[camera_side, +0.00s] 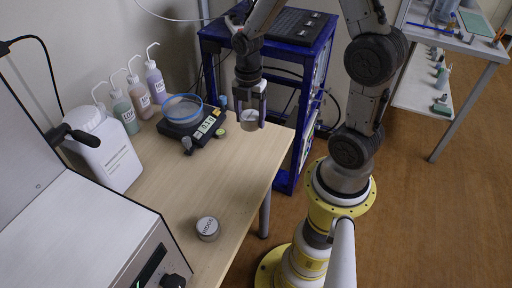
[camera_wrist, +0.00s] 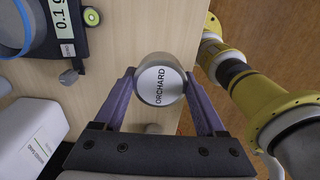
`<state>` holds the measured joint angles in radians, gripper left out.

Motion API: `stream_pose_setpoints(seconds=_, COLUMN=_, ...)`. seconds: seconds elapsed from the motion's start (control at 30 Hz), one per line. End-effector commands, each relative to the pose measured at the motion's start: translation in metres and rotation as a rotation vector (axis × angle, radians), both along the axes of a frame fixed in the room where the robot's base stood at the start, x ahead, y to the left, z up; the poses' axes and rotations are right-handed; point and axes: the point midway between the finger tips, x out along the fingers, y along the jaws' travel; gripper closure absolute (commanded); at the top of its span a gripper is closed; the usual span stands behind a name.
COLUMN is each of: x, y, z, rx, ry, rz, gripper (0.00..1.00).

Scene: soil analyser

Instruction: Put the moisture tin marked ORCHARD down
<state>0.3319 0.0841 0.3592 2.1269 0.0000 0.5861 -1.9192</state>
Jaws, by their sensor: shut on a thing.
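The ORCHARD moisture tin (camera_wrist: 160,80) is a round silver tin with its label on the lid, facing the wrist camera. My gripper (camera_wrist: 160,88) is shut on it, with one purple-grey finger on each side. In the side view my gripper (camera_side: 250,100) points down and holds the tin (camera_side: 249,121) near the table's right edge, right of the scale. The tin looks raised above the table, but its exact height is hard to tell. A second silver tin (camera_side: 207,228) stands on the table nearer the camera; its label is hard to read.
A scale (camera_side: 195,128) carries a blue-rimmed dish (camera_side: 183,108). Several wash bottles (camera_side: 155,80) and a white jug (camera_side: 105,150) stand along the wall. A white instrument (camera_side: 90,235) fills the near left. The wooden table (camera_side: 180,185) is bare between the scale and the second tin.

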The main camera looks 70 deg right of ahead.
Motion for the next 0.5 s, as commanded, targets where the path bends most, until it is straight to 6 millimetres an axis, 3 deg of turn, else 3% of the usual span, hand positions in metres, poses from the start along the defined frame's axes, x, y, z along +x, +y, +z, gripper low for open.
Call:
stream_pose_setpoints(seconds=0.1, x=-0.049, y=0.007, z=-0.005, rx=0.002, ry=0.004, rz=0.031, gripper=0.85)
stream_pose_setpoints(seconds=0.3, x=-0.108, y=0.019, z=-0.011, rx=0.006, ry=0.01, rz=0.029, gripper=0.85)
stream_pose_setpoints(seconds=0.5, x=-0.129, y=0.022, z=-0.011, rx=0.002, ry=0.0, rz=-0.004, gripper=0.85)
